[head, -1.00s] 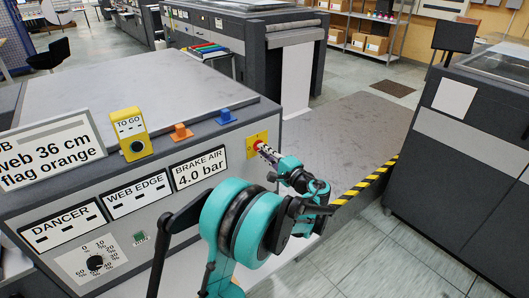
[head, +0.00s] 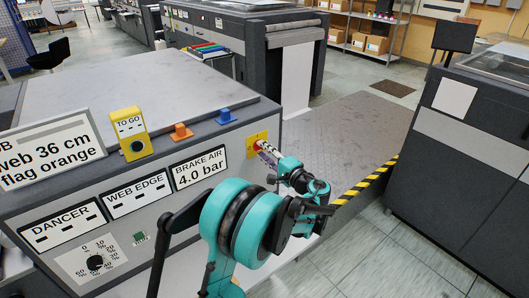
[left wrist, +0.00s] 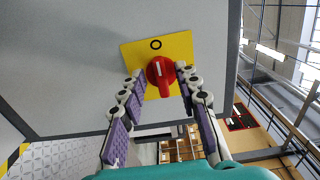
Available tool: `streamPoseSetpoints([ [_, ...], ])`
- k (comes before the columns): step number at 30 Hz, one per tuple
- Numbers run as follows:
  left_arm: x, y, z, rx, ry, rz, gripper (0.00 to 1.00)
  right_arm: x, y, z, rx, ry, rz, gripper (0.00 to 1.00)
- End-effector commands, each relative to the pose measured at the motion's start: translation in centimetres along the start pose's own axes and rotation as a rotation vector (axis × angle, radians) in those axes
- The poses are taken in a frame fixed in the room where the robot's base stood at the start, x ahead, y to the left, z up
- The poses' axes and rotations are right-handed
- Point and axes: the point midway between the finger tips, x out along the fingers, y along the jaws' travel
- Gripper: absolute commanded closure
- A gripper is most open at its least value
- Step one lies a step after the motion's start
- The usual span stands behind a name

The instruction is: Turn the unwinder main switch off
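The main switch is a red rotary knob (left wrist: 160,74) on a yellow plate (left wrist: 180,48), fixed to the grey side of the unwinder. In the left wrist view the knob's white mark points up toward the O on the plate. In the head view the yellow plate (head: 250,147) is at the machine's right end, with the knob partly hidden by my fingers. My left gripper (left wrist: 160,72) is at the knob, with one purple-padded finger on each side. A small gap shows at the left finger; the right fingertip is very close to the knob or touching it. My right gripper is out of view.
The unwinder's front carries a black dial (head: 95,262), a green button (head: 139,238) and labels. A yellow TO GO box (head: 130,134) and orange and blue clips sit on its top edge. A dark machine (head: 465,150) stands at right, beyond a striped platform edge (head: 365,187).

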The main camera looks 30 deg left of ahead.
Motion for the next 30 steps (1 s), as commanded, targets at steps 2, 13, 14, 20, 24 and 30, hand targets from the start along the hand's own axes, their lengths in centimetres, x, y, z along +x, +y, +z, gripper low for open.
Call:
streamPoseSetpoints([
  [2,0.0,0.0,0.0,0.000,0.000,0.000,0.68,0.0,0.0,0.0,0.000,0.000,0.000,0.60],
  [13,-4.0,0.0,-0.2,0.001,0.005,-0.001,0.68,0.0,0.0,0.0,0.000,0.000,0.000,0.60],
  [14,-4.7,0.0,-0.1,0.001,0.005,-0.001,0.68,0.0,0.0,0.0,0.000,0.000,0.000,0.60],
  [20,-9.0,0.0,-0.1,0.001,0.005,0.000,0.68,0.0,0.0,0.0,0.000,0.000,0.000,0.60],
  [24,-11.0,0.0,-0.1,0.000,0.002,0.000,0.68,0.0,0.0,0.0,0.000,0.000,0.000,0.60],
  [30,-12.0,0.0,0.0,0.000,0.000,0.000,0.68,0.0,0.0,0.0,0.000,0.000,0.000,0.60],
])
